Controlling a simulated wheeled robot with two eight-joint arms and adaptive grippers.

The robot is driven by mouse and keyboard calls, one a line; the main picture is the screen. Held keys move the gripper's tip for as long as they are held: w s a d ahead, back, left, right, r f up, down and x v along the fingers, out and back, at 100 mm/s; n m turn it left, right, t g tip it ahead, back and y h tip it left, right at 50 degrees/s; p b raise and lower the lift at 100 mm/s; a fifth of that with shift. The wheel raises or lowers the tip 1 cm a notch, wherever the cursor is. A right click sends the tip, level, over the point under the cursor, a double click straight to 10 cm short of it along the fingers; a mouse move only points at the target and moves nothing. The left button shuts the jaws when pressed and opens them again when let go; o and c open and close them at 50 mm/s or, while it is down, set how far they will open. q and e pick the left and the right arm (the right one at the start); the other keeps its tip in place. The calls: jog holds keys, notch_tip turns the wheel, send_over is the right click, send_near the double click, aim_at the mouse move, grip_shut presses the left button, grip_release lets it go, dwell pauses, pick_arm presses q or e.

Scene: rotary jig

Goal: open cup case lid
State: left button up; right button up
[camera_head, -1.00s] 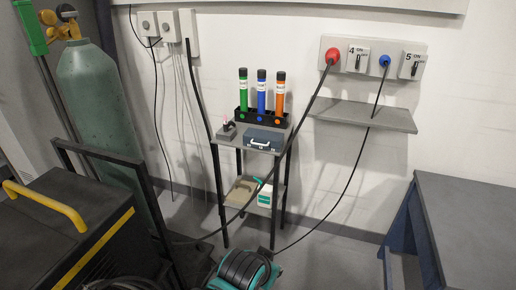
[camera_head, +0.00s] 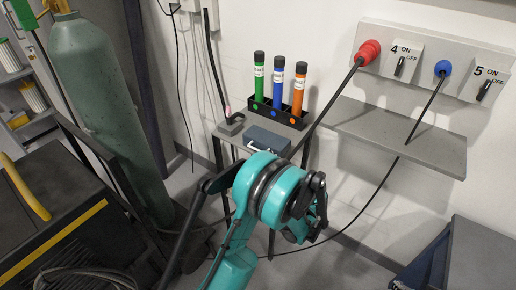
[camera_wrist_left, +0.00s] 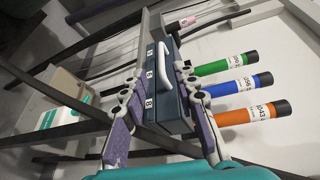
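The cup case, a dark blue-grey box with a pale handle, sits on the top shelf of a small stand; it shows in the head view (camera_head: 266,139), its front partly hidden by my teal left arm. In the left wrist view the case (camera_wrist_left: 171,108) lies between the two spread, purple-padded fingers of my left gripper (camera_wrist_left: 160,72). The fingers are apart, with the white handle (camera_wrist_left: 164,66) visible between them. I cannot tell whether either finger touches the case. In the head view my arm hides the left fingertips. My right gripper is in neither view.
A black rack (camera_head: 279,112) with green, blue and orange tubes stands right behind the case. A small dark device (camera_head: 231,124) is left of it. A cable from the red plug (camera_head: 368,52) runs down past the stand. A wall shelf (camera_head: 395,135) is at right.

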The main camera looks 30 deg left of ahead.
aim_at(264, 143)
pick_arm(q)
jog(key=shift+y, duration=0.3)
jog(key=b+x, duration=0.1)
jog(key=x, duration=0.5)
jog(key=shift+w+a+f+b, duration=0.2)
jog(key=shift+w+b, duration=0.05)
jog(key=shift+b, duration=0.1)
jog(key=shift+w+a, duration=0.3)
jog(key=shift+a, duration=0.2)
grip_shut()
